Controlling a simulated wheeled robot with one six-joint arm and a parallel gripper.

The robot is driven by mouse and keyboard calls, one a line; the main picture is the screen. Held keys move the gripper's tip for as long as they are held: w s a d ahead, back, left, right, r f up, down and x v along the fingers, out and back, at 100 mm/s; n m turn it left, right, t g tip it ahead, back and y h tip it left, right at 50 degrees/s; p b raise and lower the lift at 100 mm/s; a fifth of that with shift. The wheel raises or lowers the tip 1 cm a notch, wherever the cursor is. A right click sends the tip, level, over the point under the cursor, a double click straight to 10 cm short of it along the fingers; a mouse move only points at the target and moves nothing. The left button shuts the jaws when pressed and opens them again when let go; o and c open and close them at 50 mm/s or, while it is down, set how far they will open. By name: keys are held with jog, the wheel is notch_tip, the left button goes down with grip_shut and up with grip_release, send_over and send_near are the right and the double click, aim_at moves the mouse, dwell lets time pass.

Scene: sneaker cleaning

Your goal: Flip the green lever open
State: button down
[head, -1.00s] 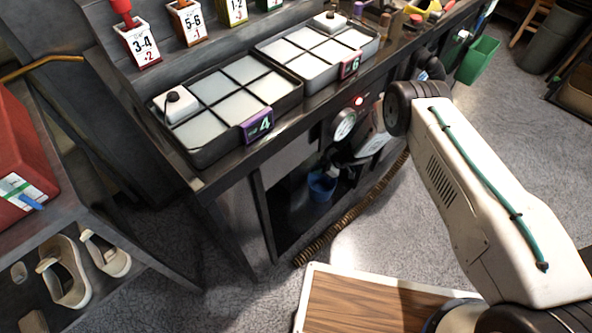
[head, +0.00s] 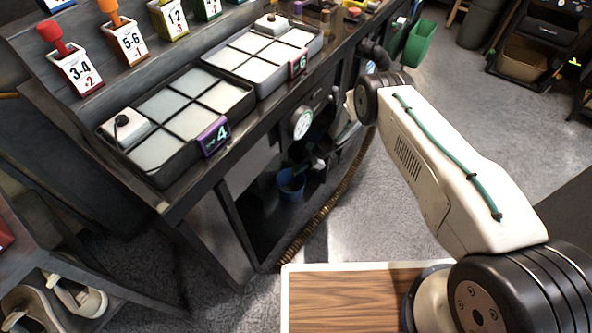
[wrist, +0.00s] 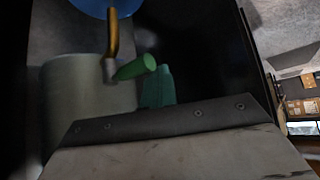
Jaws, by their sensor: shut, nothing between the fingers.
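The green lever (wrist: 135,68) shows in the wrist view beside a brass-coloured pipe (wrist: 112,35), inside a dark space under the workbench. It sticks out to the right of the pipe's end. I cannot make out the lever in the head view. My gripper (head: 317,162) is small and dim in the head view, in the bench's open lower bay close to a blue bucket (head: 290,186). It looks shut and empty. No fingers stand out in the wrist view, and I see no contact with the lever.
A grey cylinder (wrist: 85,105) stands beside the pipe. A dark strip with screws (wrist: 160,120) crosses the lower wrist view. In the head view, a gauge (head: 302,123) sits on the bench front, and a ribbed hose (head: 325,210) runs down to the floor.

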jog(key=shift+w+d, duration=0.35)
jog(key=shift+d, duration=0.05)
jog(key=shift+w+d, duration=0.2)
jog(key=shift+d, duration=0.05)
jog(key=s+v, duration=0.1)
jog(key=v, duration=0.6)
jog(key=shift+w+r, duration=0.3)
jog(key=shift+w, duration=0.1)
dwell(0.4)
